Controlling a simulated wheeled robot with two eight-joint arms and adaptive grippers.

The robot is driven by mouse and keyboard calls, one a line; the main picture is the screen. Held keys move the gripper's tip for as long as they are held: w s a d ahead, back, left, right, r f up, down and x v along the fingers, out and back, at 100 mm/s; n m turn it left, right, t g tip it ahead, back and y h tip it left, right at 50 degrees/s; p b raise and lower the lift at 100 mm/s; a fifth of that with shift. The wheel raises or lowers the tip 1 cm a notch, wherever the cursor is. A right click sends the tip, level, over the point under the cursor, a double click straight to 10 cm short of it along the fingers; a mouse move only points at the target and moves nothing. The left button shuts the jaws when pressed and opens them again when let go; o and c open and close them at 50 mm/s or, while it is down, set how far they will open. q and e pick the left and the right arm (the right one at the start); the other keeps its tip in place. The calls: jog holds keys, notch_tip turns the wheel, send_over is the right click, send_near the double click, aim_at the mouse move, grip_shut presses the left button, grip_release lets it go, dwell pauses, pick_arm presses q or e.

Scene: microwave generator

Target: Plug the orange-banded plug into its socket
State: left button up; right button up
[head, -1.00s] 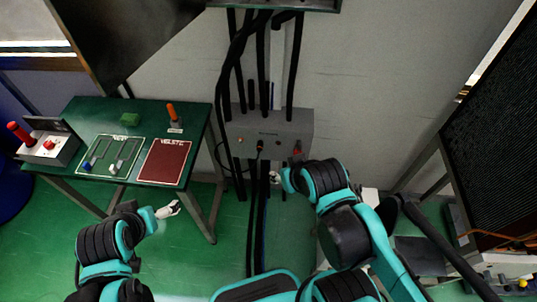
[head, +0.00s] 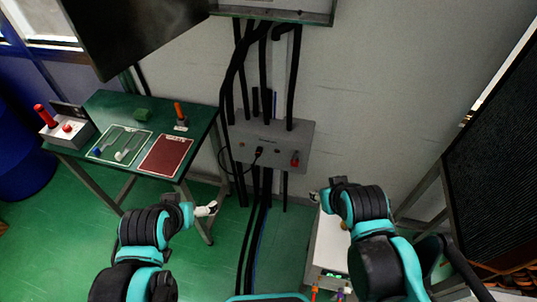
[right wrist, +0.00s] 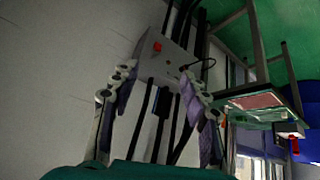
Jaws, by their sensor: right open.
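A grey socket box (head: 283,133) is fixed low on the wall; it also shows in the right wrist view (right wrist: 172,58). A black plug (head: 259,152) with a thin looping black cable sits at its front; I cannot make out an orange band or whether it is seated. A red part (head: 295,159) is on the box's right side. My right gripper (head: 317,196) is below and right of the box, apart from it. In the right wrist view its fingers (right wrist: 158,74) are spread and empty, with the box beyond. My left gripper (head: 208,209) is near the table's right legs; its jaw state is unclear.
A green table (head: 100,109) at left carries a control box with a red lever (head: 45,116) and a dark red panel (head: 166,155). Thick black cables (head: 264,75) run above and below the socket box. A white cabinet (head: 330,245) stands below my right gripper.

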jog(key=w+a+f+n+t+h+b, duration=0.1)
jog(key=w+a+f+n+h+b, duration=0.2)
jog(key=w+n, duration=0.65)
jog(key=w+a+f+n+t+b, duration=0.15)
jog(key=w+a+f+n, duration=0.4)
jog(key=w, duration=0.75)
jog(key=n+t+h+b, duration=0.1)
jog(key=n+t+b, duration=0.3)
jog(key=n, duration=1.2)
send_near(257, 155)
jog(key=w+b, duration=0.1)
jog(key=shift+w+d+r+g, duration=0.15)
jog(key=shift+w+d+g, duration=0.1)
jog(key=shift+g, duration=0.2)
jog(key=shift+b+x, duration=0.7)
jog(key=shift+x, duration=3.8)
